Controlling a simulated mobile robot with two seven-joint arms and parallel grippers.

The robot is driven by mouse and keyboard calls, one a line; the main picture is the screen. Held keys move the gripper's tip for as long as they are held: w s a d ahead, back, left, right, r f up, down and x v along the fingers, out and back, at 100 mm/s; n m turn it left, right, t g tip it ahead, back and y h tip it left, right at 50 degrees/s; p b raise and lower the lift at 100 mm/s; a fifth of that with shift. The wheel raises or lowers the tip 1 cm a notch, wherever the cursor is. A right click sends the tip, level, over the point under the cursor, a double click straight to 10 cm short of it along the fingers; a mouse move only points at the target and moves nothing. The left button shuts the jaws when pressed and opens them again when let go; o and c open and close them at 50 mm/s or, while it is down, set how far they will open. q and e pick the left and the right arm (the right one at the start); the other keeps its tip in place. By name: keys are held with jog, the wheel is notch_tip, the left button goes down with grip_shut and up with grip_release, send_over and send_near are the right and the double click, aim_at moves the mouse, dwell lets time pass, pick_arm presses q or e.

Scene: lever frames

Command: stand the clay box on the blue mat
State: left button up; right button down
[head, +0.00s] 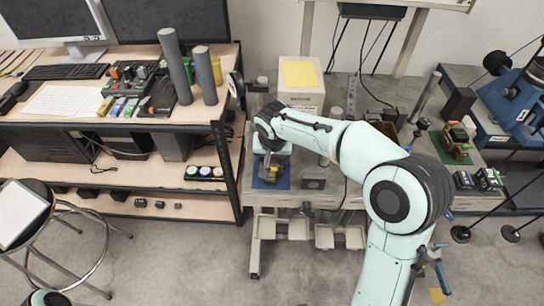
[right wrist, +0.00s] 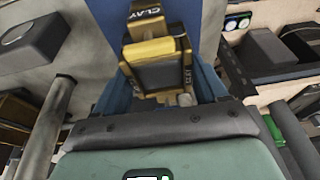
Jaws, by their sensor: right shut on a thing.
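The clay box (right wrist: 158,72) is a dark and yellow box with a "CLAY" label, between the blue fingers of my right gripper (right wrist: 160,82) in the right wrist view. My right gripper (head: 268,166) is shut on it, over the blue mat (head: 283,182) in the head view. The blue mat also fills the top middle of the right wrist view (right wrist: 207,22). The box's lower end is hard to see, so I cannot tell if it touches the mat. My left gripper is not in view.
A small dark grey block (head: 314,183) sits just right of the mat. A white box with a yellow top (head: 300,85) stands behind my right wrist. The black shelf post (head: 228,175) is close on the left. The grey bench's front edge is just before the mat.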

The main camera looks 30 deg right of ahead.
jog(key=shift+c, duration=1.1)
grip_release()
jog(key=shift+s+f, duration=0.2)
jog(key=shift+f, duration=0.4)
jog(key=shift+o, duration=1.1)
jog(key=shift+w, duration=0.25)
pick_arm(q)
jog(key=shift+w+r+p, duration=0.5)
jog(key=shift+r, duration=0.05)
pick_arm(e)
jog(key=v, duration=1.3)
jog(key=shift+r, duration=0.2)
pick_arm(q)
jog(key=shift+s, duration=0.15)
pick_arm(e)
jog(key=shift+f, duration=0.1)
